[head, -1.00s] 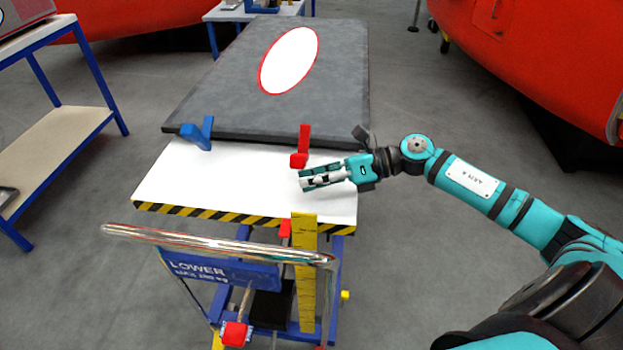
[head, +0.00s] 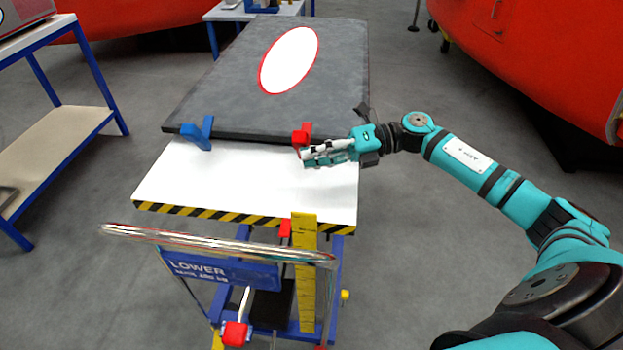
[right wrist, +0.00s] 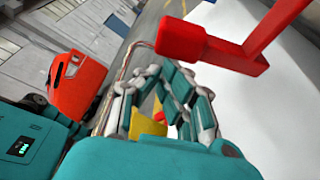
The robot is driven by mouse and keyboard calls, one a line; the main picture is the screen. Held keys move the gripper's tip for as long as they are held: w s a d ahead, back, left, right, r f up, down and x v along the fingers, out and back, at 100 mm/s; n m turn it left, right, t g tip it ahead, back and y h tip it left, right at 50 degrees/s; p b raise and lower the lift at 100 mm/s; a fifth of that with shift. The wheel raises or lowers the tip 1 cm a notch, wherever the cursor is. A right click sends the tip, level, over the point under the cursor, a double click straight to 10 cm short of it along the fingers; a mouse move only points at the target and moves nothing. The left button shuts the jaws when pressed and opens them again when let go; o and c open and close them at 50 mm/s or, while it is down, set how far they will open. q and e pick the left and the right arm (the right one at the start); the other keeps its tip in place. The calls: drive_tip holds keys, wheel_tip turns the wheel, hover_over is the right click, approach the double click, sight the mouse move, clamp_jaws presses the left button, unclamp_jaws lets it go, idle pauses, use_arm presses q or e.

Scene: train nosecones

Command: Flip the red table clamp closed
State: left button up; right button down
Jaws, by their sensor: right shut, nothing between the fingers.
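The red table clamp (head: 301,137) sits at the front edge of a dark grey panel, on the right side of the white table top. My right gripper (head: 306,158) is shut and empty, just in front of the clamp, and hides its lower part. In the right wrist view the clamp's red block and bent arm (right wrist: 225,48) pass close above the fingers (right wrist: 165,100). I cannot tell whether they touch. My left gripper is not in view.
A blue clamp (head: 198,135) stands at the panel's left front corner. The grey panel (head: 215,95) bears a white oval with a red rim. The white top (head: 235,180) between the clamps is bare. A metal handlebar (head: 220,243) crosses in front.

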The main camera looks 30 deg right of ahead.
sight(304, 131)
drive_tip(key=shift+w+d+r+m+y, duration=0.6)
drive_tip(key=shift+w+r+m, duration=0.25)
drive_tip(key=shift+m, duration=0.35)
drive_tip(key=shift+w+d+r+m+y+b, duration=0.15)
drive_tip(key=shift+w+d+r+m+y, duration=0.25)
drive_tip(key=shift+m, duration=0.3)
drive_tip(key=shift+w+d+r+m+y+b, duration=0.15)
drive_tip(key=shift+w+d+m, duration=0.25)
drive_tip(key=shift+w+m, duration=0.25)
drive_tip(key=shift+r, duration=0.1)
